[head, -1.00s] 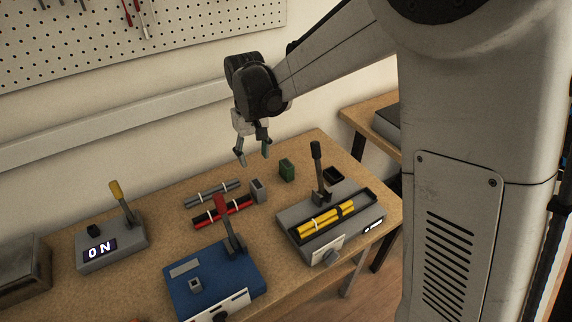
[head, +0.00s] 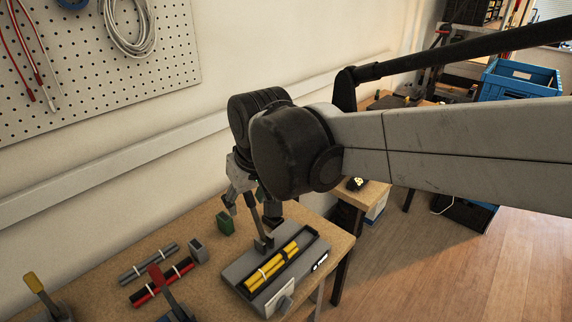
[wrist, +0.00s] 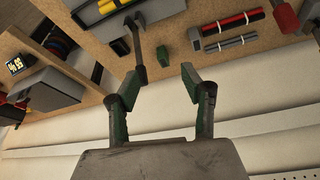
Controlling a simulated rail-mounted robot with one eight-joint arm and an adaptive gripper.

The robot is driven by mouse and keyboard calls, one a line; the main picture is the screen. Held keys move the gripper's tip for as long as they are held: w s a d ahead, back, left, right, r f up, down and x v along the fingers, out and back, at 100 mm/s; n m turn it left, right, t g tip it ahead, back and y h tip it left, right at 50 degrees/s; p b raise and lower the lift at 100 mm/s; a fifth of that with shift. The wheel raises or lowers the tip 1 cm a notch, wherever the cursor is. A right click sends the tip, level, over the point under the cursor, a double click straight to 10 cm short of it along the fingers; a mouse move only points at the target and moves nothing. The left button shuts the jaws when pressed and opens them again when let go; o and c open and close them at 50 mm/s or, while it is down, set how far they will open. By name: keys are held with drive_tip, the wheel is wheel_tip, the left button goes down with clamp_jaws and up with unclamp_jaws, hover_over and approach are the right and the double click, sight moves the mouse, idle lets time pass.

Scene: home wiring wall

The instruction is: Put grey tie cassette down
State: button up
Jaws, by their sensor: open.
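The grey tie cassette (head: 197,251), a small box with a dark top opening, stands upright on the wooden table (head: 207,292), right of the wire bundles. In the wrist view, a small grey shape beside the bundles appears to be this cassette (wrist: 194,34). My gripper (head: 243,203) is above the table's back edge, right of the cassette and apart from it. My wrist partly hides it in the head view. In the wrist view my gripper (wrist: 160,84) is open, with nothing between its fingers.
A green cassette (head: 226,222) stands near my fingers. A grey device (head: 233,274) with a dark lever holds a yellow bundle (head: 272,265). Grey (head: 148,262) and red-black (head: 161,282) bundles lie left. The wall is close behind; another table (head: 368,194) stands right.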

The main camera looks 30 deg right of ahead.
drive_tip(key=s+d+m+t, duration=0.1)
drive_tip(key=s+d+t, duration=0.2)
drive_tip(key=s, duration=0.7)
drive_tip(key=shift+d+f+m+h, duration=0.3)
drive_tip(key=shift+d+f+m, duration=0.15)
drive_tip(key=shift+d, duration=0.65)
